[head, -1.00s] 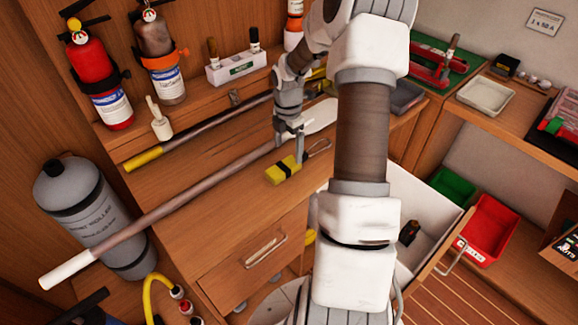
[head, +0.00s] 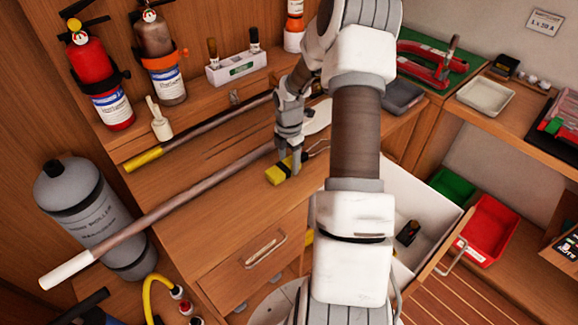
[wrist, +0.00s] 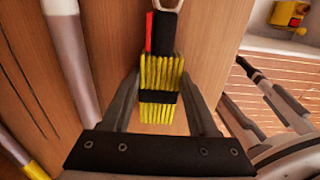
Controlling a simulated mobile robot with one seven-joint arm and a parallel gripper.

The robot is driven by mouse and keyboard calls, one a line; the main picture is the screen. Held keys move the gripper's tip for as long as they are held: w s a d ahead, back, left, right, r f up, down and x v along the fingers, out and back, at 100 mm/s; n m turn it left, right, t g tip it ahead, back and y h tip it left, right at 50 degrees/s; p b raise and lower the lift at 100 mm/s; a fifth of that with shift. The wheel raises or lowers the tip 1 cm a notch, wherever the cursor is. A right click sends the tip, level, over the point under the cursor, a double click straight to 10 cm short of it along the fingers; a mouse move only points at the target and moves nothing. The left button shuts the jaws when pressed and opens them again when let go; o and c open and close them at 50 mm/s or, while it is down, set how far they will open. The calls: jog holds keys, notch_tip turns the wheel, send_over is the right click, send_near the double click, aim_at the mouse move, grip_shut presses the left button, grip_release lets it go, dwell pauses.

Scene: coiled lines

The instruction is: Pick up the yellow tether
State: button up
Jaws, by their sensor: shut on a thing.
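The yellow tether (head: 274,175) is a folded bundle with a black band, lying on the wooden worktop near its front edge. In the wrist view the tether (wrist: 162,72) shows yellow folds, a black and red end and a metal clip (wrist: 167,5). My gripper (head: 291,168) is down at the tether, with its fingers on either side of the bundle. In the wrist view my gripper (wrist: 161,84) is shut on the banded middle. Part of the tether is hidden behind the fingers in the head view.
A long pole with a white end (head: 68,271) lies just left of the tether. A yellow-tipped pole (head: 145,159) lies farther back. An open white drawer (head: 432,205) is at right. Fire extinguishers (head: 98,80) stand at the back left.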

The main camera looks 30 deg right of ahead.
grip_shut()
